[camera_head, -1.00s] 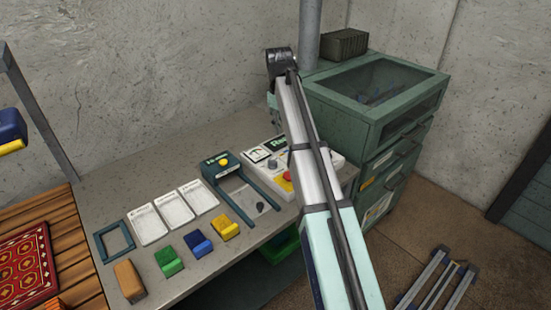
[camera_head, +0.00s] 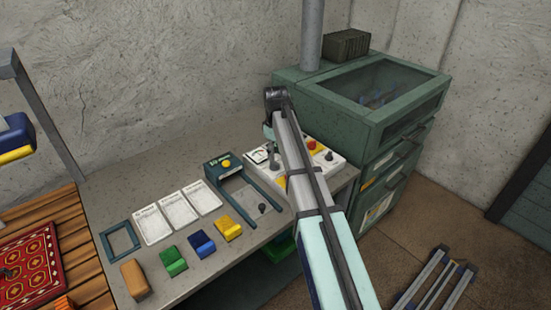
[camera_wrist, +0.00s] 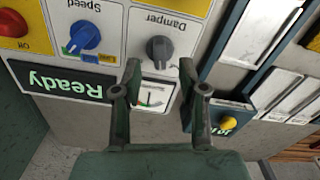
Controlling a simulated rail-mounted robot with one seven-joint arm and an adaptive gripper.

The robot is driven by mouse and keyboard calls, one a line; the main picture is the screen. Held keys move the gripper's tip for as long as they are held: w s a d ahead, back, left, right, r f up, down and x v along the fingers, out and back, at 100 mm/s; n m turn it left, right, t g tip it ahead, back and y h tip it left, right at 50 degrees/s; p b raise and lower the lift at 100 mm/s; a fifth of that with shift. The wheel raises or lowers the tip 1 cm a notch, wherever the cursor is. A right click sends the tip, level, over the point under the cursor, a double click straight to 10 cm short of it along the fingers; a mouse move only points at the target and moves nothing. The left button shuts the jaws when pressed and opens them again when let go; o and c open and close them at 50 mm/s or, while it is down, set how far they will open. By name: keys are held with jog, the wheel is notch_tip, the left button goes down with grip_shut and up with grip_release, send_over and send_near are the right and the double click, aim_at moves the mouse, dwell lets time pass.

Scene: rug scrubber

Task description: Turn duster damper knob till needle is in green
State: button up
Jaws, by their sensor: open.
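In the wrist view, the grey damper knob (camera_wrist: 160,47) sits on the white control panel under the "Damper" label, which reads upside down. The small white gauge (camera_wrist: 153,96) shows between my fingers; it has red and green marks, and its needle is too small to read surely. My gripper (camera_wrist: 159,72) is open, with one finger on each side of the view just short of the knob. I see no contact with the knob. In the head view, my arm covers part of the control panel (camera_head: 335,160), and the gauge (camera_head: 257,156) shows left of the arm.
A blue speed knob (camera_wrist: 83,37), a "Ready" display (camera_wrist: 60,82) and a red button (camera_wrist: 12,22) lie near the damper knob. A dark blue frame with a yellow button (camera_wrist: 228,122) stands beside the panel. A green cabinet (camera_head: 365,100) stands behind it.

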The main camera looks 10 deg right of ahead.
aim_at(276, 162)
jog(key=shift+f+p, duration=0.3)
jog(key=shift+f, duration=1.7)
grip_shut()
